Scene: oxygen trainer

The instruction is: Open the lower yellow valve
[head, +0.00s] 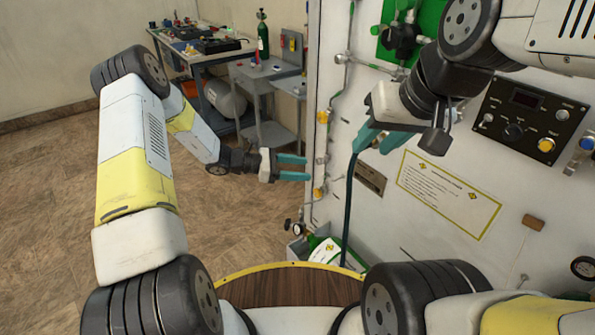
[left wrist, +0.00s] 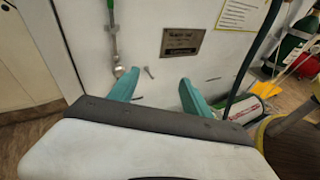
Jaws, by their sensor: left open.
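The lower yellow valve (head: 319,192) sits on the pipe along the left edge of the white panel (head: 400,240). Another yellow valve (head: 322,118) is higher on the same pipe. My left gripper (head: 308,168) is open and empty, its teal fingers pointing right at the pipe, a little above the lower valve in the picture. In the left wrist view its fingers (left wrist: 158,90) stand apart before the panel, with a small metal fitting (left wrist: 149,72) between them. I cannot make out the yellow valve there.
A dark green hose (head: 348,200) hangs down the panel, right of the lower valve. A workbench (head: 190,55) and small tables are at the back left. The floor at left is clear.

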